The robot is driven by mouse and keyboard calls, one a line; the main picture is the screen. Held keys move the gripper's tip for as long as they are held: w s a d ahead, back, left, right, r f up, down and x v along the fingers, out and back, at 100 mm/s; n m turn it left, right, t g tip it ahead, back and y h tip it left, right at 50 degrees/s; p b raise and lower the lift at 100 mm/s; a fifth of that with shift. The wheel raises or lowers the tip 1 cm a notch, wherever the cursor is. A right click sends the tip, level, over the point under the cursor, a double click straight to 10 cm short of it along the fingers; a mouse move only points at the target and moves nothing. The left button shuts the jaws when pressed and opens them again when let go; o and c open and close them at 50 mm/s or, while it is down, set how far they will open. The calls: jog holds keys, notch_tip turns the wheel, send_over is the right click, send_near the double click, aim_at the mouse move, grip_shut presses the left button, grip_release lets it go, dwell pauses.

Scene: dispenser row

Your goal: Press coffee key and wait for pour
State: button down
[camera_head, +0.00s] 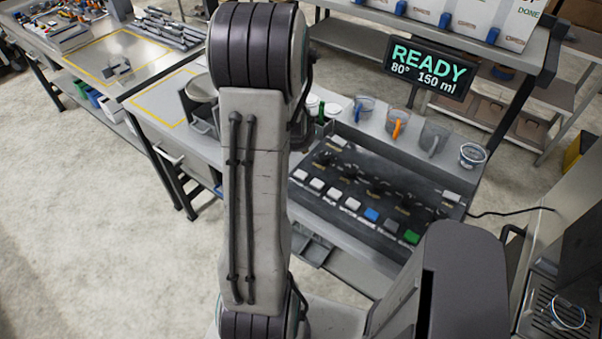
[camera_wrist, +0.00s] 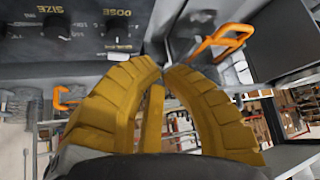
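The key panel (camera_head: 378,192) is a dark slanted console with a row of white keys, a blue key (camera_head: 372,214), a grey key (camera_head: 391,226) and a green key (camera_head: 411,237). Key labels are too small to read, so I cannot tell which is coffee. A display (camera_head: 430,70) reads "READY 80° 150 ml". My gripper (camera_wrist: 164,70) has yellow fingers with tips brought together and nothing seen between them. In the wrist view a dark panel (camera_wrist: 75,50) with "SIZE" and "DOSE" labels lies beyond the tips. The gripper is hidden behind my arm in the head view.
Cups and jugs, one with an orange handle (camera_head: 398,122), stand along the ledge behind the panel. A clear cup (camera_head: 472,155) is at its right end. A machine with a drip grate (camera_head: 558,312) is at lower right. Open floor (camera_head: 90,230) lies left.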

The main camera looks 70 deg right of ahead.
jog(key=shift+f, duration=0.15)
jog(key=b, duration=0.5)
send_over(300, 170)
notch_tip(300, 170, down, 7)
jog(key=shift+a+r, duration=0.1)
jog(key=shift+f+b, duration=0.9)
jog(key=shift+b, duration=0.05)
jog(key=shift+f+b, duration=0.85)
jog(key=shift+b, duration=0.4)
dwell(1.6)
jog(key=shift+r, duration=0.15)
dwell(0.3)
jog(key=shift+r+p, duration=0.45)
jog(key=shift+r, duration=0.3)
jog(key=shift+r, duration=0.15)
jog(key=shift+r+p, duration=1.55)
jog(key=shift+r, duration=0.8)
